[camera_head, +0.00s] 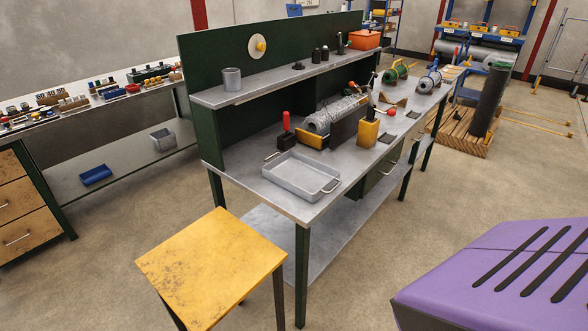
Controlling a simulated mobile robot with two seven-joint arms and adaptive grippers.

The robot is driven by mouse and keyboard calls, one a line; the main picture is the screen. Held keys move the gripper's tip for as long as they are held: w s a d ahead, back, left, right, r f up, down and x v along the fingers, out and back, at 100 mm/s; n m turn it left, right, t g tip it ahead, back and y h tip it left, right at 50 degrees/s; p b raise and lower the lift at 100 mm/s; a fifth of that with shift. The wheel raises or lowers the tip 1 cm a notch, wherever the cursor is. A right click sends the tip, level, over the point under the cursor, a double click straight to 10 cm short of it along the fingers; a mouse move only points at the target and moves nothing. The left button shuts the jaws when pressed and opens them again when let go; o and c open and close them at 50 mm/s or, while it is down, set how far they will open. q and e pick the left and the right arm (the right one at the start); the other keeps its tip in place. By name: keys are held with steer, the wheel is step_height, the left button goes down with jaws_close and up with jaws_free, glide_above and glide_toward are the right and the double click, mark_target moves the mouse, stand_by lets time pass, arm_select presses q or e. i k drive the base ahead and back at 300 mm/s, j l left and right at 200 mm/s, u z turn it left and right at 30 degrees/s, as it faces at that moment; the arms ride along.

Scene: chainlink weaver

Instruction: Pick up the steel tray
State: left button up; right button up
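The steel tray (288,187) is a shallow grey rectangular pan with a raised rim and a loop handle at each end. It sits flat on the near end of the grey workbench top (243,178) and looks empty. One handle points to the back left, the other to the front right near the bench edge. Neither of my grippers shows in the head view. Nothing touches the tray.
A yellow-topped stool (212,262) stands in front of the bench's near end. Behind the tray are a red-handled black block (286,134) and a wire mesh roll (325,118). A purple padded shape (500,265) fills the lower right. Open floor lies right of the bench.

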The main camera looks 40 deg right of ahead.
mark_target(310, 179)
steer(key=l+u, duration=0.25)
steer(key=l, duration=0.5)
steer(key=l+u, duration=0.2)
steer(key=l, duration=0.55)
steer(key=l+u, duration=0.25)
steer(key=l, duration=0.45)
steer(key=k, duration=0.05)
